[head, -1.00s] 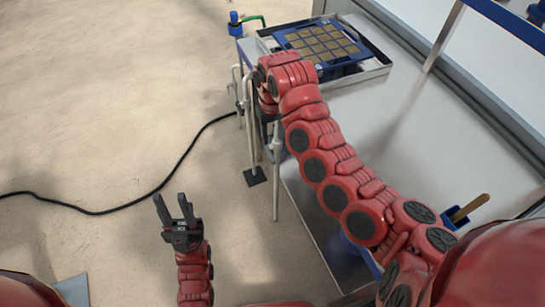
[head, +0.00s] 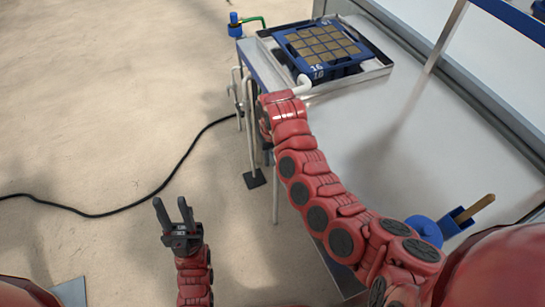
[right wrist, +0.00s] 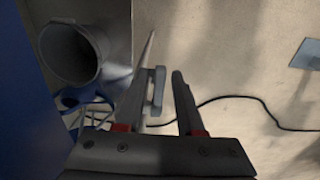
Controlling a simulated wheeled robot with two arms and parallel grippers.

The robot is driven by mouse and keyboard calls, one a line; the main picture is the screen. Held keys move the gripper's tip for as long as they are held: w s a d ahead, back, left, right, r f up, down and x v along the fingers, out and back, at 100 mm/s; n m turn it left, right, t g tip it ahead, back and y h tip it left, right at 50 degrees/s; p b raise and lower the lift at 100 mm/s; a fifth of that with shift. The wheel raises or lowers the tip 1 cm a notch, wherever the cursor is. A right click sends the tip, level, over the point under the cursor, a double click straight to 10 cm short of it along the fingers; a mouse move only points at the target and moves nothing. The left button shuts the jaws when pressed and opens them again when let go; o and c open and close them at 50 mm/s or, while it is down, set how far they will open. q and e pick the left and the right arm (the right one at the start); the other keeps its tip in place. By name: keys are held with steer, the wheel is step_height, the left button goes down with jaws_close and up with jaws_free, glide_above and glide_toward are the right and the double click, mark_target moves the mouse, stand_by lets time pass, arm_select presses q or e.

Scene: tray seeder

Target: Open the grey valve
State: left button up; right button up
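A flat light-grey bar (right wrist: 157,88), which looks like a valve lever, shows in the right wrist view close to my right gripper (right wrist: 155,85). The gripper's two dark fingers are apart, with the bar between them in the picture. I cannot tell whether they touch it or how deep it sits. In the head view the right gripper and the bar are hidden behind my right arm at the table's left edge. My left gripper (head: 171,203) is open and empty above the floor at lower left.
A blue seed tray (head: 350,66) lies in a metal frame on the steel table (head: 395,130). Thin pipes (head: 247,110) stand at its left side. A black cable (head: 150,196) crosses the floor. A grey round tube (right wrist: 70,52) and blue part (right wrist: 85,95) are left of my right fingers.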

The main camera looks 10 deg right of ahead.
jaws_close()
